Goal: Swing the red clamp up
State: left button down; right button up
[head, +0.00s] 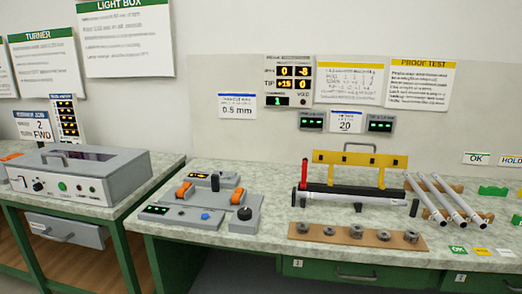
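A bench fixture (340,187) stands at the middle right, with a black lower bar and a yellow crossbar (360,159) above it. A silver rod (350,198) lies along the fixture's front, with a dark left end. Neither of my grippers is in view.
A grey device (200,207) with orange parts sits left of the fixture. Several rods (440,200) rest on wooden supports at the right. A brown strip (357,238) with several grey collars lies in front. A grey box machine (80,172) stands on the left bench.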

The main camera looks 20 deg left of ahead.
aim_at(304, 169)
jog(key=u, duration=0.3)
jog(key=i, duration=0.85)
jog(key=z, duration=0.65)
jog(key=i, duration=0.4)
jog(key=z, duration=0.4)
